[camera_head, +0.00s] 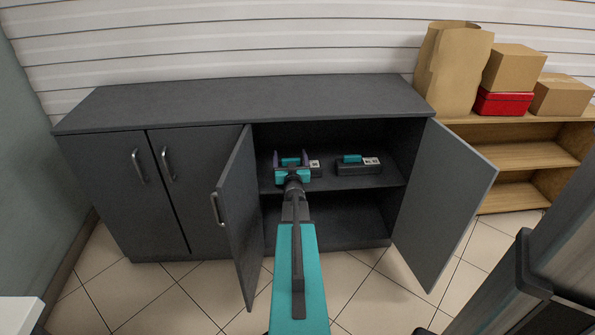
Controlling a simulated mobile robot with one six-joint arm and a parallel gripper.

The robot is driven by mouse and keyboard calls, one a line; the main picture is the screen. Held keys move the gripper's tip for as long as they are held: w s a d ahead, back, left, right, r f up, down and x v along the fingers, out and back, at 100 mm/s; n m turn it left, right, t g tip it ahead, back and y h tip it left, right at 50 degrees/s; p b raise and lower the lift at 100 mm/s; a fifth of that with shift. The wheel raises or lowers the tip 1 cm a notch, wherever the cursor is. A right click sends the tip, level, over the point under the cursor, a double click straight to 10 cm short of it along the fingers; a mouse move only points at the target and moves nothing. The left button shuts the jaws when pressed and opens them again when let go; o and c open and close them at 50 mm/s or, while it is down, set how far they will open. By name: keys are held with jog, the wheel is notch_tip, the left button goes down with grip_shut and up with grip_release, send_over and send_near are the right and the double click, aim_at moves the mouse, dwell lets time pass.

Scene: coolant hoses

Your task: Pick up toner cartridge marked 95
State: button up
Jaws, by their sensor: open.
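Two dark toner cartridges, each with a teal top part and a white label, sit on the upper shelf (375,183) of the open cabinet. The left cartridge (315,166) is largely hidden behind my gripper; its teal part shows between the fingers. The right cartridge (345,168) is in full view, with its label at its right end. The label numbers are too small to read surely. My gripper (291,159) is open inside the cabinet, at the left cartridge. I cannot tell whether its fingers are around the teal part or in front of it.
The open left door (240,215) and open right door (440,205) flank my arm. The lower compartment looks empty. The dark cabinet top (240,98) is bare. At right, a wooden shelf (520,156) bears a paper bag (452,68), cardboard boxes and a red case (503,102).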

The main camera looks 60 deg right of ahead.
jog(key=shift+w+d, duration=0.4)
jog(key=shift+d, duration=0.2)
jog(key=c, duration=1.6)
